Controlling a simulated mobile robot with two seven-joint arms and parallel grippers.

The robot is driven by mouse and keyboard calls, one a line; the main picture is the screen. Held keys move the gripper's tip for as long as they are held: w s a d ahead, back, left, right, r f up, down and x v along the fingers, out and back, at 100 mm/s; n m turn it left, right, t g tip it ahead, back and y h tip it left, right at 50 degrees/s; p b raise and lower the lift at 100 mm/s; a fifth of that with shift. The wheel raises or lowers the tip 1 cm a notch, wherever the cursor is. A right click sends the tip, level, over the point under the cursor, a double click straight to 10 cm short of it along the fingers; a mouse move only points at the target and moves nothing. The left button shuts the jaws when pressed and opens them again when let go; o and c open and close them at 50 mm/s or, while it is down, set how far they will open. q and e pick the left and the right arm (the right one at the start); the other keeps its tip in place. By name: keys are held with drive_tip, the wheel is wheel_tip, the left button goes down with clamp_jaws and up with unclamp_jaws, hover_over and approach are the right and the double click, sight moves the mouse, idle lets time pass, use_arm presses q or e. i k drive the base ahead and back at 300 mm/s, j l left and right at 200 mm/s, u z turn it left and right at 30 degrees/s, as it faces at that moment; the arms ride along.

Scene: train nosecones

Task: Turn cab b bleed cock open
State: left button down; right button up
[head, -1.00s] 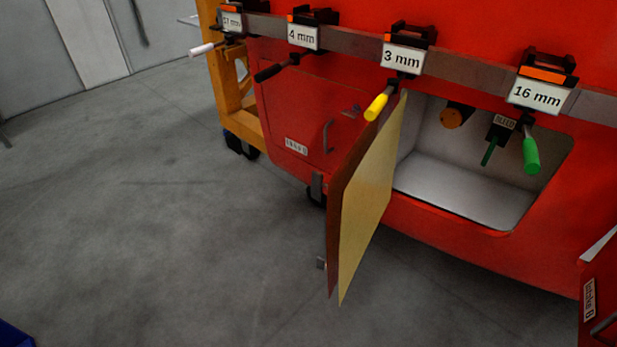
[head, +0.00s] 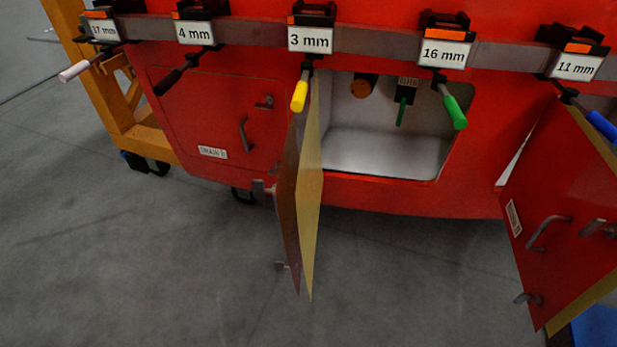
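A small green lever (head: 402,111) hangs down from a dark fitting under a small label (head: 408,82) inside an open white-lined recess (head: 385,158) in the red nosecone. The lever looks like the bleed cock, but the label is too small to read surely. A round orange-brown knob (head: 363,87) sits to its left on the back wall. Neither of my grippers is in view.
An open door (head: 308,190) juts out at the recess's left; another open red door (head: 560,215) stands at right. Clamps with coloured handles, such as a yellow one (head: 299,95) and green one (head: 455,110), hang from a grey rail (head: 375,41). Floor in front is clear.

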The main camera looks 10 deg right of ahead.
sight(404, 98)
drive_tip(key=i+j+z, duration=0.1)
drive_tip(key=j+z, duration=0.9)
drive_tip(key=l, duration=0.25)
